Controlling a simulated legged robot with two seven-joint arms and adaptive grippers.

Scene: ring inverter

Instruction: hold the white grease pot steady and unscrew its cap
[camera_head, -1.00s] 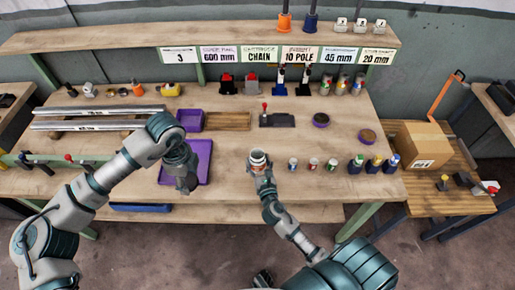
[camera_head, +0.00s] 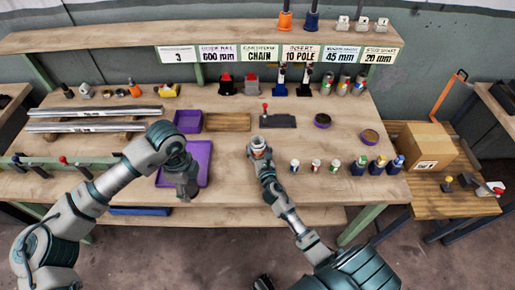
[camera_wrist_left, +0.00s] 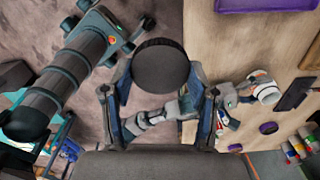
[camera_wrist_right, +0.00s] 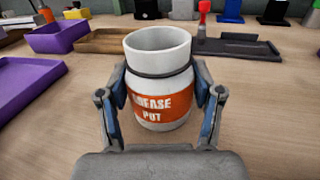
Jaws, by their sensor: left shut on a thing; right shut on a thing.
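The white grease pot (camera_wrist_right: 160,100) has an orange label and an open top in the right wrist view. My right gripper (camera_wrist_right: 162,105) is shut around its body, one finger on each side. In the head view the pot (camera_head: 258,144) is over the middle of the bench, upright; I cannot tell if its base touches the wood. My left gripper (camera_wrist_left: 160,90) is shut on the dark round cap (camera_wrist_left: 160,64), which is apart from the pot. In the head view my left gripper (camera_head: 187,192) is left of the pot, at the purple tray's front edge, and the cap is hard to make out.
The large purple tray (camera_head: 204,158) lies left of the pot. A smaller purple bin (camera_head: 187,118) and a wooden tray (camera_head: 228,121) are behind. Several small jars (camera_head: 315,165) stand to the right. Metal rails (camera_head: 95,112) lie at the left.

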